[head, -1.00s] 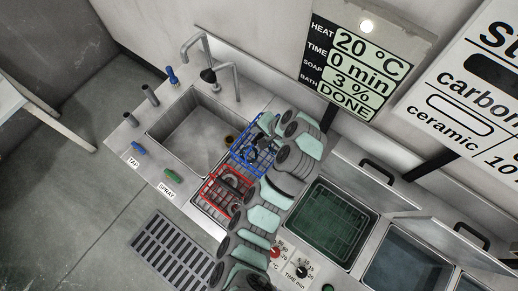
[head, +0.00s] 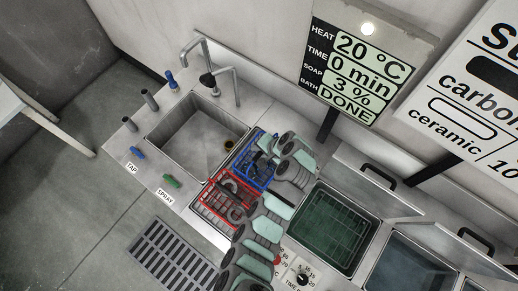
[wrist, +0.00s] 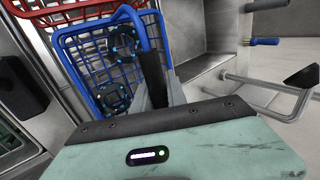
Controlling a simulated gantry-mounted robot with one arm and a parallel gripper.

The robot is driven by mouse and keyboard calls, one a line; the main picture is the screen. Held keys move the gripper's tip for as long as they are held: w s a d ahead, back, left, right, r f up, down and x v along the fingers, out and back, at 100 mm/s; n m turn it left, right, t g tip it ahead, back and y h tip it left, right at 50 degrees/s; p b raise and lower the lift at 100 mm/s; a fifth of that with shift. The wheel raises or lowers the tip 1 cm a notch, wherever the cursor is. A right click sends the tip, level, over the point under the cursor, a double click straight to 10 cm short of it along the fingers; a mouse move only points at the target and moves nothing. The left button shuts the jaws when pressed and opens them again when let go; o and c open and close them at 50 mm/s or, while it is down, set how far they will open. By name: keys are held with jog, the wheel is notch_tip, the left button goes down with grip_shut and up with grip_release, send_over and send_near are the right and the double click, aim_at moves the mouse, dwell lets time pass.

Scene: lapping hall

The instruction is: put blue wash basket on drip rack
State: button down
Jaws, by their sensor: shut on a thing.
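The blue wash basket (head: 258,174) is a wire basket beside the sink, with dark round parts inside; it also shows in the wrist view (wrist: 92,62). My gripper (head: 266,147) is shut on its raised blue handle, with the dark fingers (wrist: 154,82) at the handle in the wrist view. The drip rack appears to be the recessed steel bay (head: 204,213) between the sink and the green bath. A red wire basket (head: 226,202) occupies its front part. The blue basket is just behind the red one, over the back part. I cannot tell whether its underside touches the rack.
The empty sink (head: 190,135) with taps is to the left. An open bath with green liquid (head: 330,225) is to the right, its lid raised. The red basket stands close to the blue one. The display (head: 364,62) reads DONE. My arm hides part of the counter.

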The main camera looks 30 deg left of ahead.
jog(key=shift+w, duration=0.1)
jog(key=c, duration=1.3)
grip_release()
jog(key=shift+c, duration=0.2)
jog(key=shift+r, duration=0.1)
jog(key=p+v, duration=0.3)
jog(key=v, duration=0.9)
